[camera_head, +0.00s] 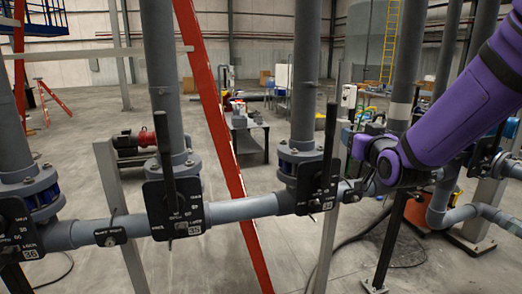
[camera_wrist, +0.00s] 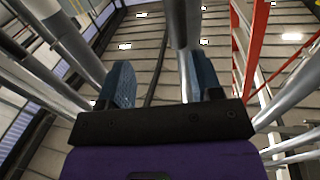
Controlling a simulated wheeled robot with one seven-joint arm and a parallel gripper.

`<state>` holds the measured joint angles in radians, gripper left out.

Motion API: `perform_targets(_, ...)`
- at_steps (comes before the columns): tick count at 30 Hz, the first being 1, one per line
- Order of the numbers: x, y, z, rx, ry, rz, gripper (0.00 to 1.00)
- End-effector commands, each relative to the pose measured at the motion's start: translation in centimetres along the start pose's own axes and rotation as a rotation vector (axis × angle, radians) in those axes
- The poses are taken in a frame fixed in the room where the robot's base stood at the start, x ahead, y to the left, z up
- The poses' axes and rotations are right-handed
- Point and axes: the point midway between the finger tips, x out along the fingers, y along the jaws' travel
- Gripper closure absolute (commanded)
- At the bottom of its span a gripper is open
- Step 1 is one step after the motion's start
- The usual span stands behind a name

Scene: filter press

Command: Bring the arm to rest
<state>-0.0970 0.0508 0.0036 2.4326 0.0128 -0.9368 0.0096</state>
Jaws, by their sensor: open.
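My purple arm reaches in from the right of the head view. My gripper (camera_head: 361,131) is at its end, in front of the right-hand pipes, with blue fingers pointing upward. In the wrist view my gripper (camera_wrist: 161,80) shows two blue-grey fingers spread apart with nothing held between them. A grey pipe (camera_wrist: 184,28) rises close to the right finger there; I cannot tell whether they touch.
A horizontal grey pipe (camera_head: 243,209) crosses the front, with black-plated valves, including a middle one (camera_head: 176,210) and a right one (camera_head: 317,188) with upright levers. A red slanted beam (camera_head: 208,85) stands behind. A workbench (camera_head: 250,138) is farther back. Open floor lies between.

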Motion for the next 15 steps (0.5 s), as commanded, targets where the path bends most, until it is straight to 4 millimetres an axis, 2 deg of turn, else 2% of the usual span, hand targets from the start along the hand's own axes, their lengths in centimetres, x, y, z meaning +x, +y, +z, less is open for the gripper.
perform_targets(1, -0.9, 0.3, -0.7, 0.0, -0.043, 0.006, 0.41)
perform_targets(8, -5.9, 1.2, -1.6, 0.0, -0.298, 0.026, 0.41)
perform_targets(15, -13.1, 1.9, -1.9, 0.006, -0.563, 0.048, 0.41)
